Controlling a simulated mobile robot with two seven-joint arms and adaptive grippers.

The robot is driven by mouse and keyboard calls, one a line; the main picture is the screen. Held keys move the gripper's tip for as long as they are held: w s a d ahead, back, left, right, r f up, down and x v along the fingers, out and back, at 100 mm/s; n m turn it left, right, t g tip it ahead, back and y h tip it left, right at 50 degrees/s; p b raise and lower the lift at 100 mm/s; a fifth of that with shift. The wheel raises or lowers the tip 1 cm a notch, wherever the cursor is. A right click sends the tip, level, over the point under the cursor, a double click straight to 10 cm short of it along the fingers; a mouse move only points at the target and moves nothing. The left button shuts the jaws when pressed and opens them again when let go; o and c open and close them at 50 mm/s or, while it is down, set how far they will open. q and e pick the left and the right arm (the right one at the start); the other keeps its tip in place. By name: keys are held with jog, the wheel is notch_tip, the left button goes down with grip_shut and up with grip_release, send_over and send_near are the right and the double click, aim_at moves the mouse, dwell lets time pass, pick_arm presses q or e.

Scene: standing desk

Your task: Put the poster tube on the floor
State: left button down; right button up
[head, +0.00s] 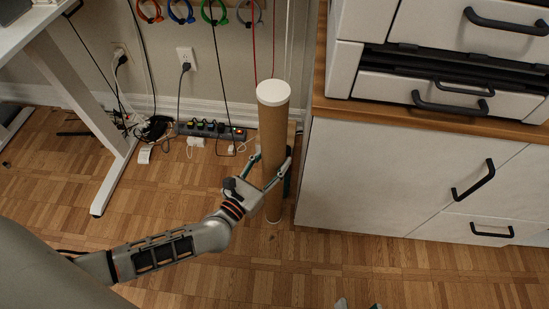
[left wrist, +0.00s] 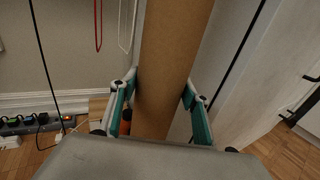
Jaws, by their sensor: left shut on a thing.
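The poster tube (head: 273,130) is a tall brown cardboard cylinder with a white cap, standing nearly upright beside the white cabinet in the head view. Its lower end shows near the wooden floor (head: 190,265); I cannot tell whether it touches. My left gripper (head: 272,172) is shut around the tube below its middle, one finger on each side. In the left wrist view the tube (left wrist: 172,65) rises between the teal-padded fingers (left wrist: 160,105). My right gripper is not clearly in view; only small grey tips show at the bottom edge of the head view.
A white cabinet (head: 370,180) with black handles stands close right of the tube. A power strip (head: 211,130) with cables lies by the wall at left. A white desk leg (head: 118,180) stands further left. Floor in front is clear.

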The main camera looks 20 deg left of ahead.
pick_arm(q)
jog(key=shift+w+r, duration=0.1)
jog(key=shift+r, duration=0.15)
pick_arm(e)
jog(key=shift+r, duration=0.1)
pick_arm(q)
jog(key=shift+f, duration=0.3)
jog(key=c, duration=1.1)
grip_release()
jog(key=shift+o, duration=0.2)
jog(key=shift+r, duration=0.1)
pick_arm(e)
jog(key=shift+s+a, duration=0.1)
jog(key=shift+a, duration=0.05)
pick_arm(q)
jog(key=s, duration=0.2)
jog(key=s+a, duration=0.1)
jog(key=s, duration=0.4)
jog(key=shift+s+a+r+p, duration=0.1)
jog(key=shift+s+a+p, duration=0.05)
jog(key=shift+s+p, duration=0.2)
pick_arm(e)
jog(key=shift+w+d+r+n, duration=0.1)
jog(key=shift+w+d+n, duration=0.15)
jog(key=shift+d, duration=0.2)
jog(key=shift+w+d+n, duration=0.1)
jog(key=shift+d+n, duration=0.15)
jog(key=shift+d, duration=0.15)
